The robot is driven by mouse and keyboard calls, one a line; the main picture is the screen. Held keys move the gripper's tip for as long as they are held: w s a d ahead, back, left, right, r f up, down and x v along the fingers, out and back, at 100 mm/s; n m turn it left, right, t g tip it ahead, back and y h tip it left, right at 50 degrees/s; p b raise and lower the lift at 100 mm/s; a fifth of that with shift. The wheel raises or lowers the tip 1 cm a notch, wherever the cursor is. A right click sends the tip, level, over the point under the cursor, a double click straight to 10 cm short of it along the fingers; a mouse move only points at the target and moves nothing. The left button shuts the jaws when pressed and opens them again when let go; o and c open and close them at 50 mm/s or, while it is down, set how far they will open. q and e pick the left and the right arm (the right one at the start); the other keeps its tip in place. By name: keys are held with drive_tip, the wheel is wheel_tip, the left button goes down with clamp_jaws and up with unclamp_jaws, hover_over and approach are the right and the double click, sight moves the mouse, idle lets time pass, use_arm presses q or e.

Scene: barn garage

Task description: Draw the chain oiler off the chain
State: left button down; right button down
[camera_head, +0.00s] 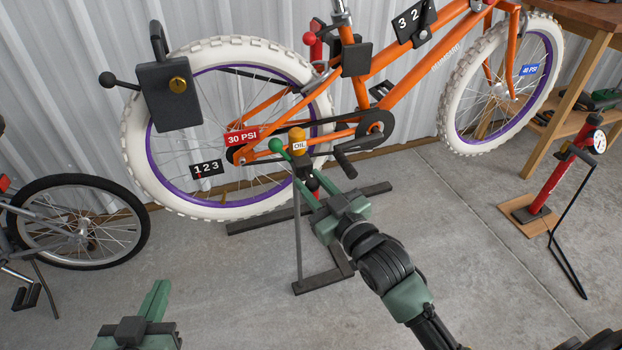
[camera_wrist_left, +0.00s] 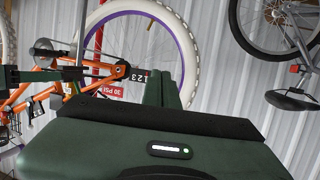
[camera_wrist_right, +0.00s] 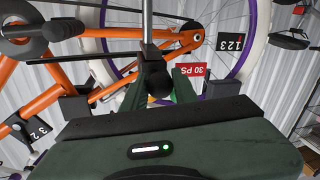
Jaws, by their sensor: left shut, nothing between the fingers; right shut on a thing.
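The chain oiler (camera_head: 298,148) has an orange top and an "OIL" label. It is upright at the chain (camera_head: 318,122), beside the rear hub of the orange bicycle (camera_head: 372,75). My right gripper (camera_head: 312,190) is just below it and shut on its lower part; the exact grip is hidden. A black ball (camera_wrist_right: 159,83) shows in front of the fingers in the right wrist view. Whether the oiler touches the chain is unclear. My left gripper (camera_head: 156,298) is shut and empty, low at the left, apart from the bicycle.
A grey post (camera_head: 298,235) and dark floor stand (camera_head: 310,283) are below the oiler. A green ball knob (camera_head: 274,146) is close on its left. A grey lock box (camera_head: 168,95) is by the rear wheel. A red pump (camera_head: 556,180) stands right.

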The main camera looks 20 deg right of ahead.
use_arm(q)
drive_tip(key=shift+f, duration=0.1)
use_arm(e)
drive_tip(key=shift+s+a+f, duration=0.1)
drive_tip(key=shift+s+f, duration=0.05)
drive_tip(key=shift+f, duration=0.05)
drive_tip(key=c, duration=1.5)
unclamp_jaws()
drive_tip(key=o, duration=0.4)
drive_tip(key=shift+s, duration=0.1)
drive_tip(key=shift+r, duration=0.15)
use_arm(q)
drive_tip(key=shift+s, duration=0.15)
use_arm(e)
drive_tip(key=shift+s, duration=0.1)
drive_tip(key=shift+s+d, duration=0.2)
drive_tip(key=shift+s, duration=0.15)
use_arm(q)
drive_tip(key=s+a+f+g+y+p, duration=0.1)
drive_tip(key=s+a+f+g, duration=0.1)
drive_tip(key=s+f+g, duration=0.2)
drive_tip(key=shift+f, duration=0.85)
use_arm(e)
drive_tip(key=v, duration=0.7)
